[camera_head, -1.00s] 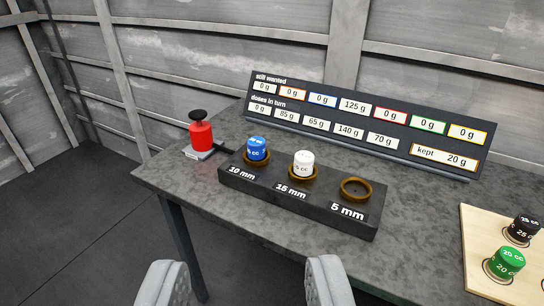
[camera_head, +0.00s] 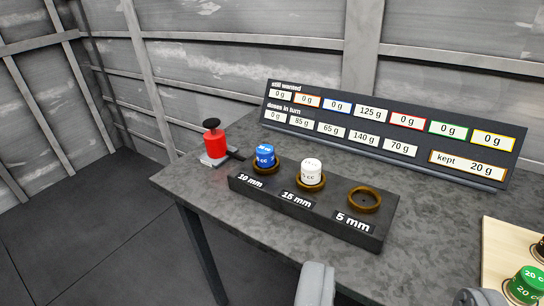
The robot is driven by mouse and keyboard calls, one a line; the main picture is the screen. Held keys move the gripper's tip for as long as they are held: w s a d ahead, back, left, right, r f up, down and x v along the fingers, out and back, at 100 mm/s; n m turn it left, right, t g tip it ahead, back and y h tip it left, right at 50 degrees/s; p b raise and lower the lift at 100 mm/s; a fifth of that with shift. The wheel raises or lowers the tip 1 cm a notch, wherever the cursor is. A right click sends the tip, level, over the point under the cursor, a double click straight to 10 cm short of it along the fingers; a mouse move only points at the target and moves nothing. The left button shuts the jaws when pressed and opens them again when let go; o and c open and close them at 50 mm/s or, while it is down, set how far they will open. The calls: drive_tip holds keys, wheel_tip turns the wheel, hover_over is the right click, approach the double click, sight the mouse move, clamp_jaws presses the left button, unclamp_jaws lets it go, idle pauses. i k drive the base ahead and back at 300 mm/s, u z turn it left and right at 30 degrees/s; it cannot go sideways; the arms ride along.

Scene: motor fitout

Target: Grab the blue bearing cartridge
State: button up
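The blue bearing cartridge (camera_head: 265,156) sits upright in the brass ring marked 10 mm, at the left end of a dark block (camera_head: 310,212) on the table. My gripper (camera_head: 398,290) shows at the bottom edge, its two grey fingers wide apart with nothing between them. It is open, and in the picture it lies below and to the right of the blue cartridge, well apart from it. The lower parts of the fingers are cut off by the frame.
A white cartridge (camera_head: 311,171) sits in the 15 mm ring; the 5 mm ring (camera_head: 364,200) is empty. A red plunger device (camera_head: 214,146) stands left of the block. A sign board (camera_head: 385,135) stands behind. A wooden board (camera_head: 497,240) with a green cartridge (camera_head: 526,284) is at right.

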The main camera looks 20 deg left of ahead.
sight(265, 155)
drive_tip(key=z, duration=0.05)
drive_tip(key=i, duration=0.95)
drive_tip(key=u, duration=0.1)
